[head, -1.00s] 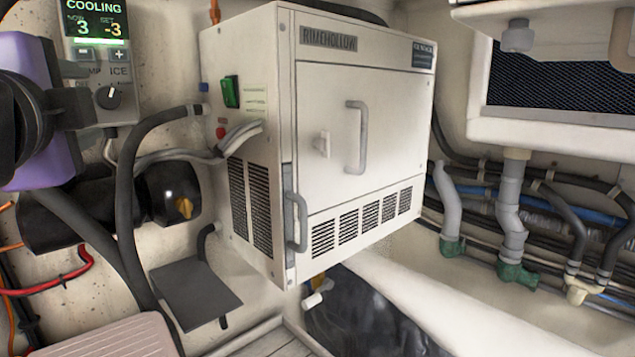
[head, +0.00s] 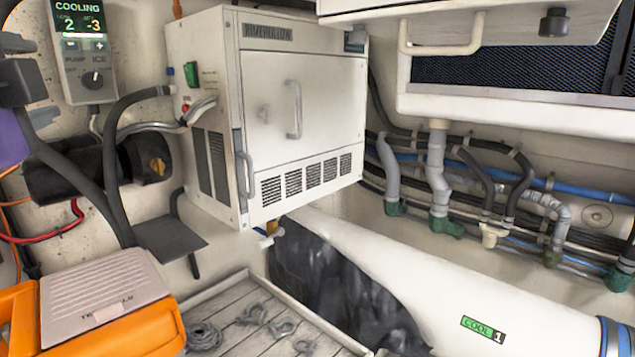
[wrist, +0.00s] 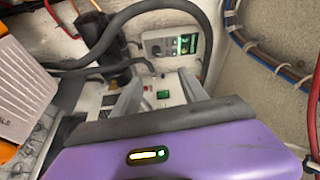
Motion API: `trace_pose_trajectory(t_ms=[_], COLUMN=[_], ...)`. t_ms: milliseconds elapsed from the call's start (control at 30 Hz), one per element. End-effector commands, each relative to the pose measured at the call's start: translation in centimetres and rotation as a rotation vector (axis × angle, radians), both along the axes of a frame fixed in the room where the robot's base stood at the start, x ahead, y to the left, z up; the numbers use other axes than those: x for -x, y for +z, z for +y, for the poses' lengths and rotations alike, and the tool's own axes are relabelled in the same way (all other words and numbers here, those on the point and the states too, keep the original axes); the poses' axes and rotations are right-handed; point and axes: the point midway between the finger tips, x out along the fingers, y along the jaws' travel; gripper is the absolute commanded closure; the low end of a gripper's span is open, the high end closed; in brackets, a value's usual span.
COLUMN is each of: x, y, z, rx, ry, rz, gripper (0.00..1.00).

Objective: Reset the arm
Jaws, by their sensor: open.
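My gripper (wrist: 160,84) shows in the wrist view beyond my purple wrist housing. Its two grey fingers stand apart with nothing held between them. They point toward the white cabinet side with a green switch (wrist: 163,94), with a visible gap between the fingers. In the head view only part of my purple and dark arm shows at the left edge, and the fingertips cannot be made out there. The white cabinet (head: 300,150) hangs on the wall with its door closed.
A control panel (head: 82,45) reads COOLING, 2 and -3. Dark hoses, a black pump (head: 70,172) and a grey shelf plate (head: 170,240) lie near my arm. An orange case (head: 140,325) stands lower left. A white cylinder (head: 430,290) lies lower right. Pipes line the right wall.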

Motion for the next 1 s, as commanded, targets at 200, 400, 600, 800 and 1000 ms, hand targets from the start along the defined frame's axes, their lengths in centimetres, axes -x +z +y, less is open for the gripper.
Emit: trace_pose_trajectory(t_ms=[200, 400, 600, 800, 1000], x=[0.2, 1.8, 2.4, 2.4, 2.0], y=[2.3, 5.0, 4.0, 0.5, -5.9], z=[-0.5, -1.3, -2.4, -4.1, -7.4], rx=[0.046, 0.098, 0.197, 0.337, 0.535], ry=[-0.01, -0.036, -0.086, -0.152, -0.227], rz=[-0.126, -0.328, -0.498, -0.662, -0.832], gripper=[0.49, 0.49, 0.49, 0.49, 0.49])
